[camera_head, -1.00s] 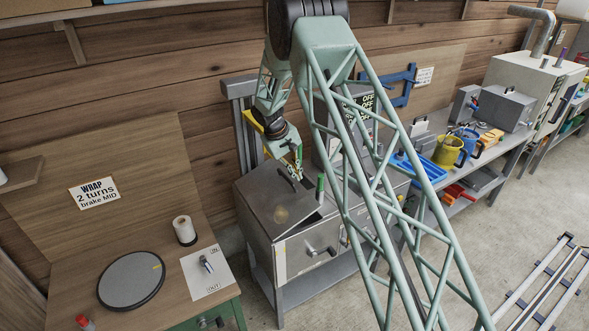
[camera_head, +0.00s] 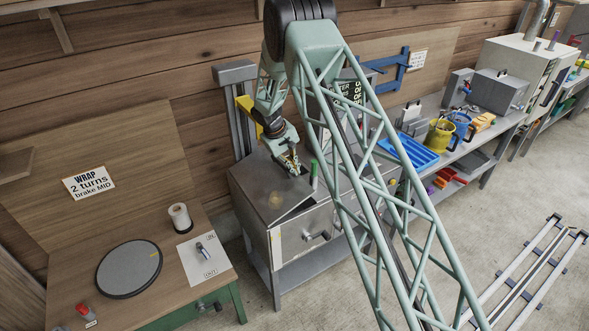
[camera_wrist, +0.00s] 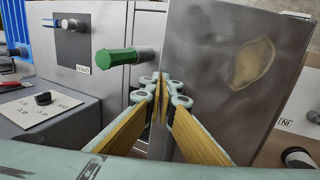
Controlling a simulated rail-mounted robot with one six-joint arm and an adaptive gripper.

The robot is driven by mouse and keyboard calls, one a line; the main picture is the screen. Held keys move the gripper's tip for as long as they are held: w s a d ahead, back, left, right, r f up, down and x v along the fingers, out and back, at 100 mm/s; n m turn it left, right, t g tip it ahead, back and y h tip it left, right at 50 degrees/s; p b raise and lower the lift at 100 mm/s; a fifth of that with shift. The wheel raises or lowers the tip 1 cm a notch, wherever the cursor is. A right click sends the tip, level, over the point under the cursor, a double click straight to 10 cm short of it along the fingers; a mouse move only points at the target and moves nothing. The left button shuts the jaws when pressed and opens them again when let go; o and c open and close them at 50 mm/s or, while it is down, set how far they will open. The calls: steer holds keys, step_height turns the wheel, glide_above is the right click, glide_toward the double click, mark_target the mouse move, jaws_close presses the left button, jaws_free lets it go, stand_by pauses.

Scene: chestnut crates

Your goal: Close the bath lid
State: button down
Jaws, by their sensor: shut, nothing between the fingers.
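The bath is a grey metal cabinet (camera_head: 290,240) in the head view. Its lid (camera_head: 262,186) is a flat grey panel with a tan stain. The lid looks slightly tilted, with a dark wedge-shaped gap along its front right edge. In the wrist view the lid (camera_wrist: 205,75) fills the right half as a steep panel. My gripper (camera_head: 293,170) is shut and empty, above the lid's rear right part. In the wrist view its fingertips (camera_wrist: 160,85) meet at the lid's left edge; I cannot tell if they touch. A green-capped knob (camera_wrist: 118,57) is just left of them.
A wooden bench with a round dark disc (camera_head: 129,268) and a white roll (camera_head: 180,217) stands left. A bench at right holds a blue tray (camera_head: 409,153), a yellow mug (camera_head: 439,137) and boxes. Rails (camera_head: 530,270) lie on the floor at right.

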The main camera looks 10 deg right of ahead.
steer(key=shift+b+x, duration=2.55)
steer(key=shift+x, duration=0.3)
steer(key=shift+b+x, duration=1.5)
steer(key=shift+x, duration=0.3)
steer(key=shift+s+a+f, duration=0.1)
steer(key=shift+a, duration=0.05)
steer(key=shift+r, duration=0.8)
step_height(320, 180, up, 13)
glide_above(299, 176)
steer(key=w+d, duration=0.1)
steer(key=w, duration=0.1)
steer(key=shift+d+f, duration=0.1)
steer(key=shift+f, duration=0.05)
